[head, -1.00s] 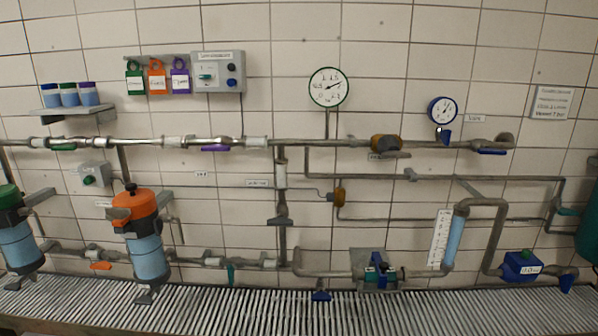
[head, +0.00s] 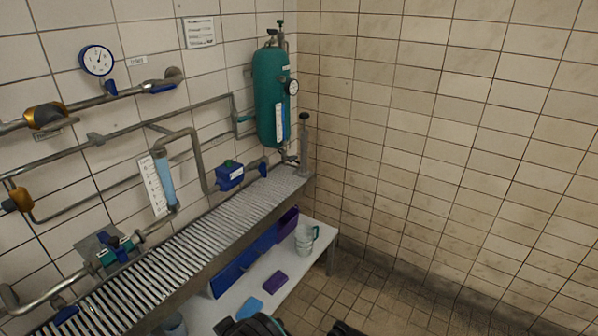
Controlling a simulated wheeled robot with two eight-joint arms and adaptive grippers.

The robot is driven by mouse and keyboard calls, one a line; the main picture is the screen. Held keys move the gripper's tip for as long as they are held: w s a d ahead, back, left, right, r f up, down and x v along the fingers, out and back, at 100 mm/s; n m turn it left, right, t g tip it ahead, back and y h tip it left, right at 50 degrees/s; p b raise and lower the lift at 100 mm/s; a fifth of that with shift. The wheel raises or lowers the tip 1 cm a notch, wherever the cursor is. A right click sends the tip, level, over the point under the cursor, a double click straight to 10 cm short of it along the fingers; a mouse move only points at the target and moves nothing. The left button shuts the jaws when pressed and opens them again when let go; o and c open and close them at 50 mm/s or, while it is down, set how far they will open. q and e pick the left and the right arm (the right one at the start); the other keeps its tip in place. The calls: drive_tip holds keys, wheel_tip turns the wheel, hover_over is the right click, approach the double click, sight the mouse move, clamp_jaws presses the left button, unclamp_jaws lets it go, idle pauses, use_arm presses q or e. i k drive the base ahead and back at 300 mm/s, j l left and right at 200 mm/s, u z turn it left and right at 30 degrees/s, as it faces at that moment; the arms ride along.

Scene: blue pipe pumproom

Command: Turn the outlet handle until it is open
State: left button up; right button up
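I cannot read which handle is the outlet handle. A blue handle (head: 263,169) hangs at the end of the lower pipe, just right of a blue box (head: 229,175) with a white label. Another blue handle (head: 160,87) lies along the end of the upper pipe. A blue lever (head: 66,314) sits below the lower pipe at bottom left. A teal handle (head: 244,118) is beside the green tank. Dark parts cut off by the bottom edge may be mine. I see no gripper fingertips, and nothing touches these handles.
A green tank (head: 269,98) with a gauge hangs near the wall corner. A slatted metal shelf (head: 195,262) runs below the pipes. A white table (head: 284,291) under it holds a mug (head: 304,238), blue and purple items. Tiled floor (head: 400,302) is free at right.

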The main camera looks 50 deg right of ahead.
sight(263, 167)
drive_tip(key=z, duration=1.4)
